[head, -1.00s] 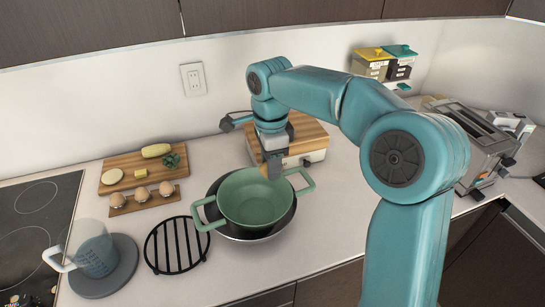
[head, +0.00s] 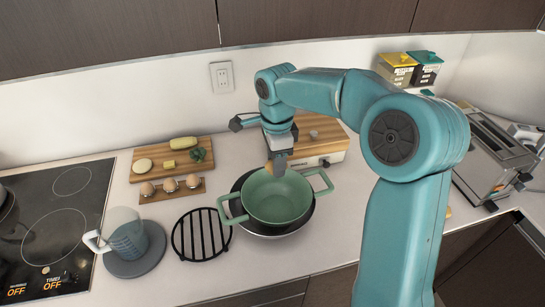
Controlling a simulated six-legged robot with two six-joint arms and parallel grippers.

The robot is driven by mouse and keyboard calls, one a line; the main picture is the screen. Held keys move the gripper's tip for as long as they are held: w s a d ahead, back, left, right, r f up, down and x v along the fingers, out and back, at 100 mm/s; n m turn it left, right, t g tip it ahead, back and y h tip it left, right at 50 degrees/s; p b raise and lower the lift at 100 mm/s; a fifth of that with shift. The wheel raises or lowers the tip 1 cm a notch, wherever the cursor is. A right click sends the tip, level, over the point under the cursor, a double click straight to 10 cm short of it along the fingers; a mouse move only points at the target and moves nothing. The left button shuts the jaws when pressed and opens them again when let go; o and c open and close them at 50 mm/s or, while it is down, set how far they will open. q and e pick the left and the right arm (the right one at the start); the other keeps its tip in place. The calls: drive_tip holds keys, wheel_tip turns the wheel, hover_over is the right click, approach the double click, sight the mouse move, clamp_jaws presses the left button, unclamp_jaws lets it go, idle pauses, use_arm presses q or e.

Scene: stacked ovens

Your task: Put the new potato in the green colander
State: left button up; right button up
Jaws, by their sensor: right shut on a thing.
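The green colander (head: 277,203) sits in a dark round pan (head: 268,232) on the counter, its two handles sticking out left and right. My right gripper (head: 276,168) points down at the colander's back rim. It is shut on a small tan thing, the new potato (head: 269,168), of which only a sliver shows beside the fingers. I cannot tell whether the potato touches the colander. The visible inside of the colander looks empty. My left gripper is not in view.
A cutting board (head: 143,170) with vegetables and an egg holder (head: 158,196) lie to the left. A black trivet (head: 202,235) and a measuring jug (head: 127,238) stand front left. A white appliance (head: 330,150) stands behind my gripper. A toaster (head: 490,165) is at the right.

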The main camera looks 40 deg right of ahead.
drive_tip(key=shift+s+d, duration=0.2)
drive_tip(key=shift+w+a+f+b, duration=0.1)
drive_tip(key=shift+w+f+b, duration=0.05)
drive_tip(key=shift+f+b, duration=0.45)
wheel_tip(320, 180, down, 10)
drive_tip(key=b, duration=0.7)
drive_tip(key=shift+r, duration=0.15)
drive_tip(key=o, duration=1.1)
drive_tip(key=shift+o, duration=0.2)
